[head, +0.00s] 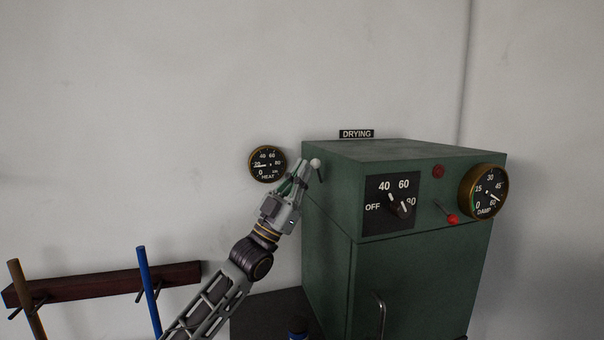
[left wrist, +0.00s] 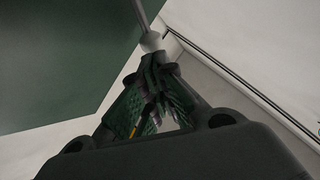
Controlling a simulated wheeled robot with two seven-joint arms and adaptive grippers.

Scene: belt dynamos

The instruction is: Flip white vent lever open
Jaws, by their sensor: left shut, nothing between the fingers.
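The white-knobbed vent lever (head: 316,163) sticks out from the left side of the green drying cabinet (head: 330,255), near its top front edge. In the left wrist view its white knob (left wrist: 151,41) sits at the end of a thin grey rod, right at my fingertips. My left gripper (head: 307,169) is shut with nothing between its fingers, its tips at the knob; they look touching or very close. In the left wrist view the gripper (left wrist: 157,62) points at the knob. My right gripper is not in view.
A heat gauge (head: 267,164) is on the wall just left of my gripper. The cabinet front has a dial (head: 402,207), a red-tipped lever (head: 452,218), a damp gauge (head: 483,192) and a door handle (head: 380,315). A wooden rack (head: 100,284) with coloured poles is at lower left.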

